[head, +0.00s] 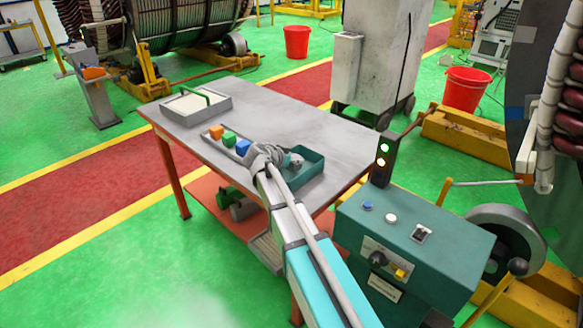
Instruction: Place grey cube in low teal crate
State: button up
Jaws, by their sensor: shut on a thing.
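The low teal crate (312,176) sits on the near right part of the grey table, partly hidden behind my arm. My gripper (296,160) is over the crate's left part, shut on a small grey thing, the grey cube as far as I can tell. The cube is hard to tell apart from the grey fingers at this size. I cannot tell whether it is above the crate floor or touching it.
A long grey tray (213,143) left of my wrist holds an orange cube (216,131), a green cube (228,138) and a blue cube (243,147). A larger grey box (222,109) with a green handle stands at the far left. The table's back right (325,132) is clear. A teal control cabinet (410,232) stands front right.

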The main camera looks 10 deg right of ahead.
jog(key=shift+f+b, duration=0.65)
jog(key=shift+f, duration=0.3)
jog(key=shift+f, duration=0.15)
jog(key=o, duration=1.2)
jog(key=shift+c, duration=0.2)
jog(key=shift+r, duration=0.2)
